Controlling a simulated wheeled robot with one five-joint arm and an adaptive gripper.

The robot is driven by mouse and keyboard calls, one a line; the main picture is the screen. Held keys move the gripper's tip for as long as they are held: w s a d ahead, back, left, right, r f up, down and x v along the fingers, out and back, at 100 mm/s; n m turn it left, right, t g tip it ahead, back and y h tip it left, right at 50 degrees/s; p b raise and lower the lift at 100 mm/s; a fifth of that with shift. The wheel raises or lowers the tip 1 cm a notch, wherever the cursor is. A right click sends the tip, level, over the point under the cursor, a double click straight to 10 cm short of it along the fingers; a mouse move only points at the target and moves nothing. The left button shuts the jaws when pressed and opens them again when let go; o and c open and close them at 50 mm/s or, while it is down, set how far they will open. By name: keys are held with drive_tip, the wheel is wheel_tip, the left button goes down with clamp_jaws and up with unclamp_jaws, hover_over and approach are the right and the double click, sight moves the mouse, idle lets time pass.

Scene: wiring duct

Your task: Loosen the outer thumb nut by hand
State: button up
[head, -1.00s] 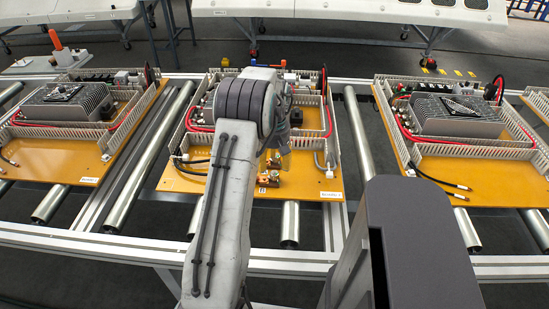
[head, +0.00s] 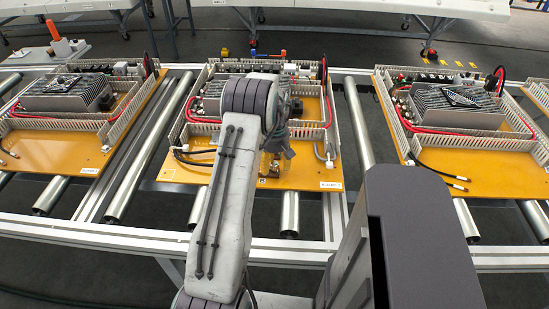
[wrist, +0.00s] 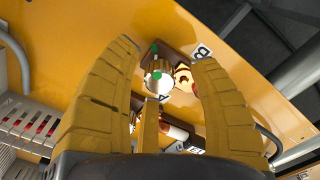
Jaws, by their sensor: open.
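In the wrist view, a dark terminal block with metal studs sits on the orange panel (wrist: 235,50). A pale round nut-like piece (wrist: 158,86) with a green mark lies between my fingers, and a copper-coloured ring (wrist: 183,78) sits beside it. I cannot tell which piece is the outer thumb nut. My gripper (wrist: 165,70) is open, with its tan fingers spread around these parts; contact is unclear. In the head view, my gripper (head: 277,150) is over the front part of the middle panel (head: 215,177) and partly hides the copper-coloured terminals (head: 268,172).
Walls of slotted grey duct (head: 333,125) stand around the middle panel. Black cable ends (head: 190,155) lie left of my gripper, and a grey bent cable (head: 329,152) is to its right. Similar panels stand on both sides along the rollers (head: 290,215).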

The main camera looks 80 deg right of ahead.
drive_tip(key=shift+f, duration=0.2)
clamp_jaws()
idle(0.9)
drive_tip(key=n, duration=0.5)
drive_tip(key=shift+f+n+b, duration=0.1)
drive_tip(key=shift+n+b, duration=0.2)
drive_tip(key=shift+b, duration=0.05)
drive_tip(key=n, duration=0.5)
drive_tip(key=shift+a, duration=0.15)
